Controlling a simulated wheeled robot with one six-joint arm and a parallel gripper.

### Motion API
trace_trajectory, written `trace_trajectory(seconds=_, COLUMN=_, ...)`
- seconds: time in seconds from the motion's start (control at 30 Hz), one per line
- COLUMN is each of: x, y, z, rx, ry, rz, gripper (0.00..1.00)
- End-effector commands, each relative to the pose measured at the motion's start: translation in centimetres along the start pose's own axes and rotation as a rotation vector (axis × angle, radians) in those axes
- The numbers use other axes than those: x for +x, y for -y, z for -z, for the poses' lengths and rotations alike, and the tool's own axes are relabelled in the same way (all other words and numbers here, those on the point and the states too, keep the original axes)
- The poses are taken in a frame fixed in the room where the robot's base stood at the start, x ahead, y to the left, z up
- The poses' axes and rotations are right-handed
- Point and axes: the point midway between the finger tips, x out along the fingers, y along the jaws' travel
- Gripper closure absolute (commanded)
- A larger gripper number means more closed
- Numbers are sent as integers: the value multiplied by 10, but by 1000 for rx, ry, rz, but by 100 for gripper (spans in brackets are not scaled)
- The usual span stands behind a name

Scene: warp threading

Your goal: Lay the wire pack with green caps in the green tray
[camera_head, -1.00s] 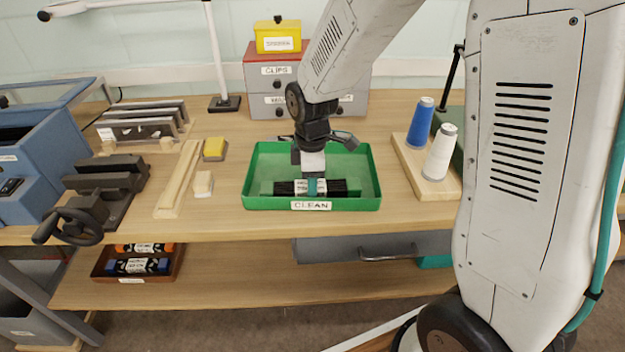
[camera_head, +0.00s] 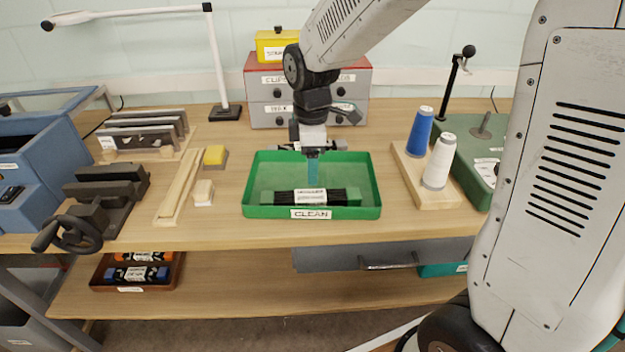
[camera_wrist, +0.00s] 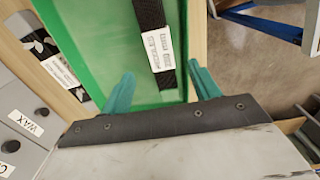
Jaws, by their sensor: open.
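The wire pack with green caps (camera_head: 332,196) lies in the green tray (camera_head: 262,211), along its front side. It is a dark bundle with a white label, and a green cap shows at each end. My gripper (camera_head: 312,178) is above the tray, behind and apart from the pack. In the wrist view my gripper (camera_wrist: 160,88) has its two teal fingers spread, with nothing held between them. The pack's dark strands and label (camera_wrist: 158,50) show beyond the fingertips, over the green tray floor (camera_wrist: 100,30).
A wooden stand (camera_head: 437,199) with blue and white spools is right of the tray. Drawers (camera_head: 265,85) stand behind. A brown tray (camera_head: 172,275) with other packs is on the lower shelf.

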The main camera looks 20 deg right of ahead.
Motion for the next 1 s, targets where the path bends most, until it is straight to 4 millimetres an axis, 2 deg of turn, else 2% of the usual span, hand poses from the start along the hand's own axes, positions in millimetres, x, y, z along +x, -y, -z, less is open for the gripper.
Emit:
trace_trajectory(seconds=0.03, x=-11, y=-1, z=0, rx=0, ry=-2, rz=-4, gripper=39)
trace_trajectory(seconds=0.2, x=-32, y=0, z=0, rx=0, ry=-1, rz=-2, gripper=39)
trace_trajectory(seconds=0.43, x=-40, y=1, z=-1, rx=6, ry=-1, rz=-1, gripper=39)
trace_trajectory(seconds=0.57, x=-54, y=15, z=-12, rx=91, ry=-6, rz=-11, gripper=39)
trace_trajectory(seconds=0.67, x=-74, y=41, z=-30, rx=241, ry=-15, rz=-27, gripper=39)
trace_trajectory(seconds=0.8, x=-98, y=92, z=-62, rx=526, ry=-35, rz=-48, gripper=39)
trace_trajectory(seconds=1.0, x=-111, y=162, z=-102, rx=922, ry=-67, rz=-68, gripper=39)
